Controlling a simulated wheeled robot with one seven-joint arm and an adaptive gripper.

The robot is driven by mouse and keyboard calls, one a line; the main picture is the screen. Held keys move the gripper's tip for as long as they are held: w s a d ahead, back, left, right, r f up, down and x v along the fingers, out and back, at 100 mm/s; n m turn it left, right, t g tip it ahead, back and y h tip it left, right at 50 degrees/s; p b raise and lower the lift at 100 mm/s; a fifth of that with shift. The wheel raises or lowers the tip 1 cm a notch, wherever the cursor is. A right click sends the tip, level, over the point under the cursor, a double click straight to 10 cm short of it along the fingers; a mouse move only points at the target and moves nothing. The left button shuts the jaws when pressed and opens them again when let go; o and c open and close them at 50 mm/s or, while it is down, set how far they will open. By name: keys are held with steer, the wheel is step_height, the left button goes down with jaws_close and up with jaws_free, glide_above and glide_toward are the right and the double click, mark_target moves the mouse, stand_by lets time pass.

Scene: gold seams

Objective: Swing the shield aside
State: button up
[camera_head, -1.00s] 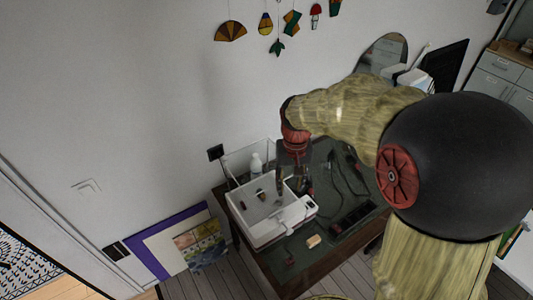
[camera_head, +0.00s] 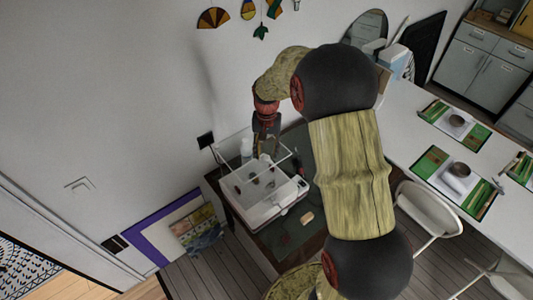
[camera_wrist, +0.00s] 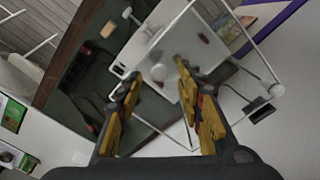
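The shield (camera_head: 228,150) is a clear panel with a thin pale frame at the white grinder-like machine (camera_head: 262,218). In the wrist view its frame (camera_wrist: 262,58) runs along the right of the machine and crosses beside my fingers. My gripper (camera_head: 264,150) points down over the back of the machine, close to the shield's frame. I cannot tell whether a finger touches the frame. The machine's basin (camera_wrist: 200,50) holds several small items.
The machine stands on a dark green bench (camera_head: 285,235) against the wall. A black wall box (camera_head: 205,140) is at left. A long white table (camera_head: 410,115) and a chair (camera_head: 428,218) are at right.

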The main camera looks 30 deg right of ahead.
steer(key=shift+f, duration=1)
steer(key=shift+c, duration=1.2)
jaws_close()
